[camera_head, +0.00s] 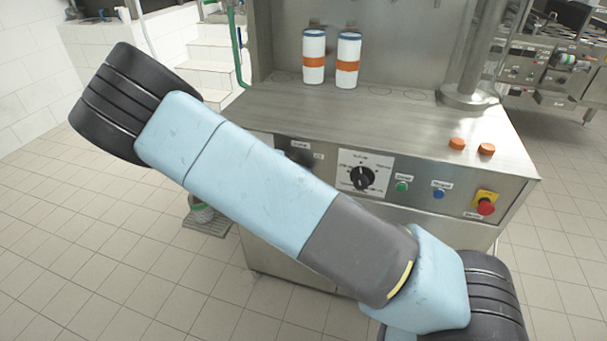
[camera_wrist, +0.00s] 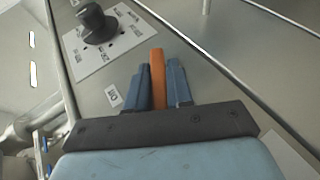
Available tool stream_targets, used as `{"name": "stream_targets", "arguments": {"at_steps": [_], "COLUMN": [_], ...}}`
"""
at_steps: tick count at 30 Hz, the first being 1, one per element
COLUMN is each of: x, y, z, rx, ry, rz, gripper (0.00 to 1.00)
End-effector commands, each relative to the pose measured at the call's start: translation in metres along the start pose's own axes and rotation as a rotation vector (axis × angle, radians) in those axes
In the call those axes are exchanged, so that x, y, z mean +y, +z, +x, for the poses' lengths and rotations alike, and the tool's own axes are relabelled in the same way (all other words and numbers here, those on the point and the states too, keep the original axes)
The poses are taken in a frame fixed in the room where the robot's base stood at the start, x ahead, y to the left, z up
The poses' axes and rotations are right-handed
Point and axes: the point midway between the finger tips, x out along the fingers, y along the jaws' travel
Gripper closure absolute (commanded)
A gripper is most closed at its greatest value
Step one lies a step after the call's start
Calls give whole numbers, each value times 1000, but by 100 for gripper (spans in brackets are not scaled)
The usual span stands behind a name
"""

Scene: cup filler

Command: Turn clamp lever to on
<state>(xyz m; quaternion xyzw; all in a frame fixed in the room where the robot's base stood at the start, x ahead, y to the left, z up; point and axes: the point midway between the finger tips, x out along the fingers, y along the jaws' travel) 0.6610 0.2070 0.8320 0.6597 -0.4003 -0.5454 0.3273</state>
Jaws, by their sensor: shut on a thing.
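In the wrist view, my gripper (camera_wrist: 159,74) has its two blue fingers closed on either side of an upright orange piece (camera_wrist: 157,54), which looks like the clamp lever's handle. A small "ON" label (camera_wrist: 113,95) is on the steel panel just left of the fingers. The lever's pivot and lower part are hidden by the fingers and the gripper body.
A black rotary knob (camera_head: 362,178) on a white dial plate is right of the lever area; it also shows in the wrist view (camera_wrist: 97,24). Green (camera_head: 401,187) and blue (camera_head: 438,193) buttons and a red emergency stop (camera_head: 485,207) follow. Two striped cups (camera_head: 314,56) stand on the counter (camera_head: 400,110).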

Motion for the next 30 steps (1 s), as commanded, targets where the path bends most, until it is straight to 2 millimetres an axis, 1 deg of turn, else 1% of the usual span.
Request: {"name": "stream_targets", "arguments": {"at_steps": [1,6,15,21,30], "x": [-4,-8,-13,-15,-16], "y": [0,1,2,2,3], "z": [0,0,1,2,2], "rx": [2,2,3,4,3], "ry": [42,183,374,449,488], "rz": [-20,-79,-160,-191,-209], "gripper": [100,100,100,100,100]}}
